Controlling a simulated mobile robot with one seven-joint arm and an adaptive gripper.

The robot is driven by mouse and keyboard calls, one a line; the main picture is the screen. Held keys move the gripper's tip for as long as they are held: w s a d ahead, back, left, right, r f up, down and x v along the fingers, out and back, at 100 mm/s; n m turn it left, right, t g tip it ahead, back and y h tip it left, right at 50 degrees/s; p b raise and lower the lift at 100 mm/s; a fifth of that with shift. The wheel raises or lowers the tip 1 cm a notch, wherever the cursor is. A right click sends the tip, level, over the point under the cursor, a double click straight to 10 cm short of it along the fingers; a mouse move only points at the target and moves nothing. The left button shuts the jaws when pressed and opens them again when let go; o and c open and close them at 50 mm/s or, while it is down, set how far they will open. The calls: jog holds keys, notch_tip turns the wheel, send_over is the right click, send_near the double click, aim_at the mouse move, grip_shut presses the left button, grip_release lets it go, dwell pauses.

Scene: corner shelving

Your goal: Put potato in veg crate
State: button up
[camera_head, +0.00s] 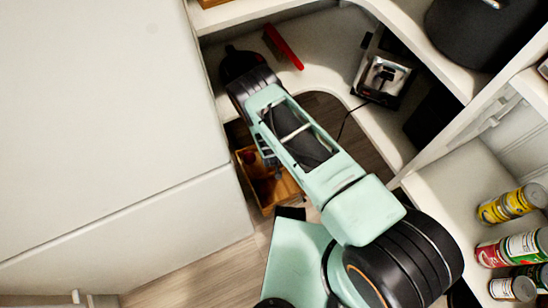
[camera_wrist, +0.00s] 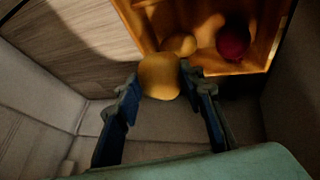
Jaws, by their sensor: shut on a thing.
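My gripper (camera_wrist: 165,88) is shut on a yellow-brown potato (camera_wrist: 159,77), with one finger on each side of it in the wrist view. The wooden veg crate (camera_wrist: 243,67) lies just beyond, and the potato overlaps its near edge in the picture. How high the potato is above the crate cannot be told. Inside the crate are a smaller yellowish round thing (camera_wrist: 181,45) and a dark red round thing (camera_wrist: 233,40). In the head view the crate (camera_head: 266,207) stands on the floor under the shelf, partly hidden by my arm. The potato is hidden there.
A white cabinet (camera_head: 110,110) stands close on the left. The curved corner shelf (camera_head: 325,65) holds a red-handled item (camera_head: 284,47) and a metallic appliance (camera_head: 384,78) with a cord.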

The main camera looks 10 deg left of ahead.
notch_tip(320, 180, down, 10)
jog(key=b, duration=0.4)
jog(key=shift+f+b, duration=0.3)
jog(key=shift+b, duration=0.05)
jog(key=shift+f+b, duration=0.3)
jog(key=shift+b, duration=0.1)
jog(key=o, duration=1)
jog(key=shift+o, duration=0.2)
jog(key=shift+r, duration=0.1)
